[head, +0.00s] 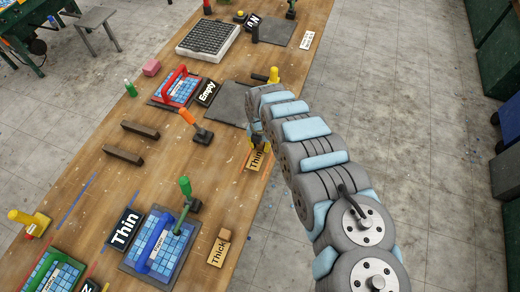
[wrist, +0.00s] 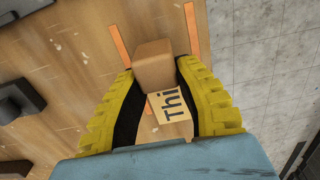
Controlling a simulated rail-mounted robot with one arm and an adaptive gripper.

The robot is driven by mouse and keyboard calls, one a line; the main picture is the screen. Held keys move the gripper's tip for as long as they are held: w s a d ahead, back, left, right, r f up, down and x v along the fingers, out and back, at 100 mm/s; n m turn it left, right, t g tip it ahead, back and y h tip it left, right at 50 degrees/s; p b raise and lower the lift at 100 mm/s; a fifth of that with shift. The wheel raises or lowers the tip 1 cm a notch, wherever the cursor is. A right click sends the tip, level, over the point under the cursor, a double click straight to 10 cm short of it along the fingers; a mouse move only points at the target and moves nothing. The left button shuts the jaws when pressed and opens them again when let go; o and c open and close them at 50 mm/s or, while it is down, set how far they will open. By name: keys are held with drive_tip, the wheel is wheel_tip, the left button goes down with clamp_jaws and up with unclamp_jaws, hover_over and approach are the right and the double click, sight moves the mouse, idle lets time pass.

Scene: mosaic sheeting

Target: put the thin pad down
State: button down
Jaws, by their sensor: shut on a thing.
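The thin pad is a small wooden block with a paper label reading "Thin" (head: 255,159), near the right edge of the wooden bench. In the wrist view the pad (wrist: 153,66) sits between my yellow ridged fingers, its label partly cut off. My gripper (head: 262,145) is shut on it, pointing down at the bench. Two orange strips (wrist: 193,30) on the bench flank the pad's far end. I cannot tell whether the pad touches the bench or is just above it.
A similar block labelled "Thick" (head: 220,248) lies nearer, by a blue-handled tile frame (head: 137,262) and a black "Thin" sign (head: 124,229). A grey plate (head: 229,104) and an "Empty" sign (head: 207,93) lie beyond. An orange-handled tool (head: 203,135) stands to the left.

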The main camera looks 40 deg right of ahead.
sight(260, 150)
wheel_tip(260, 150, down, 2)
drive_tip(key=shift+w+f, duration=0.1)
drive_tip(key=shift+w, duration=0.05)
drive_tip(key=shift+f, duration=0.55)
drive_tip(key=shift+f, duration=0.15)
drive_tip(key=c, duration=0.9)
unclamp_jaws()
drive_tip(key=shift+o, duration=0.2)
